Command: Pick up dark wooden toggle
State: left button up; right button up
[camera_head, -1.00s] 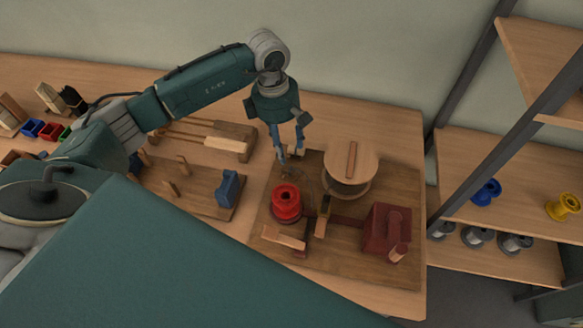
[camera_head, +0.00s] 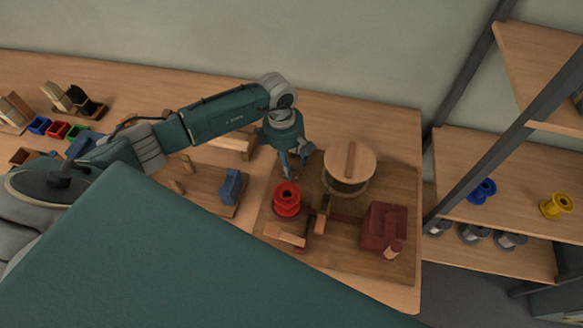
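My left gripper (camera_head: 293,168) points down at the back left of the dark wooden board (camera_head: 345,265), just behind a red spool (camera_head: 287,198). Its fingertips are small and partly lost against the board, so I cannot tell whether they are apart or closed on something. I cannot make out the dark wooden toggle for certain; it may be hidden at the fingertips. My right gripper is not in view.
A round wooden drum (camera_head: 350,162) stands right of the gripper. A dark red block (camera_head: 382,227) and a small wooden lever (camera_head: 322,214) sit on the board. A blue block (camera_head: 232,186) stands to the left. A shelf (camera_head: 512,242) with spools is at right.

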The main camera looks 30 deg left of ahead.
pick_arm(q)
jog(key=c, duration=0.6)
jog(key=shift+r, duration=0.1)
